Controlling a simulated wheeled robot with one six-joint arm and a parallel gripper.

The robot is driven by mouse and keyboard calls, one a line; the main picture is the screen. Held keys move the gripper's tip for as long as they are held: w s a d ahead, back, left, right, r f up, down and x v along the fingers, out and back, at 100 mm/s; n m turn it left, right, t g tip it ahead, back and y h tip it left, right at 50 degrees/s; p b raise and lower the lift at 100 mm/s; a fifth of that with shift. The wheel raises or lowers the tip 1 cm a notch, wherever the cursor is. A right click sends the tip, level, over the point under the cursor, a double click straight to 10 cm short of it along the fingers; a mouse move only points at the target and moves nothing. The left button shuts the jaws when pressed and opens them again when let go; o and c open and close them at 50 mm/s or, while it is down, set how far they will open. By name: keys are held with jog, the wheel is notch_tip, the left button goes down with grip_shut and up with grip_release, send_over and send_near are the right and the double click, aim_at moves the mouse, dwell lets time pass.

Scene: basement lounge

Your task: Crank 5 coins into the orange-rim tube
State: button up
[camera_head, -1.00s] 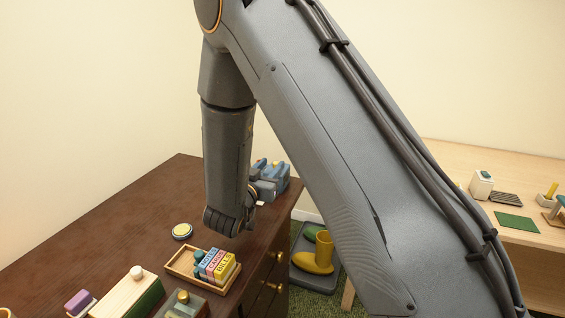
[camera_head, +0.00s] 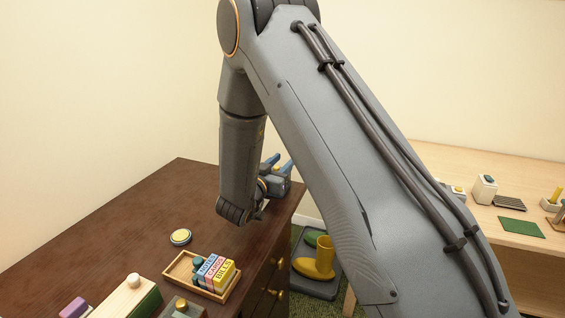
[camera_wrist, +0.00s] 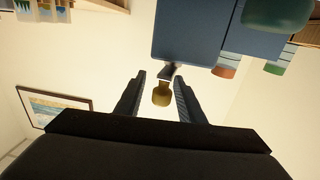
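The blue coin device (camera_head: 275,178) stands at the far right corner of the dark cabinet, partly hidden by my arm. In the wrist view its blue body (camera_wrist: 205,38) fills the upper middle. A yellow-brown crank knob (camera_wrist: 161,94) on a dark lever shows there between my fingers. My gripper (camera_wrist: 160,76) is open, one finger on each side of the knob, with gaps visible. An orange-red-rimmed tube (camera_wrist: 225,71) and a green-rimmed tube (camera_wrist: 275,68) stick out from the device. Coins cannot be made out.
A wooden tray (camera_head: 178,272) with labelled blocks (camera_head: 214,270) and a round yellow-topped tin (camera_head: 180,237) sit on the dark cabinet (camera_head: 120,225). Yellow boots (camera_head: 318,262) stand on the floor to the right. A pale desk (camera_head: 520,262) is farther right.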

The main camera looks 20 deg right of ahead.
grip_shut()
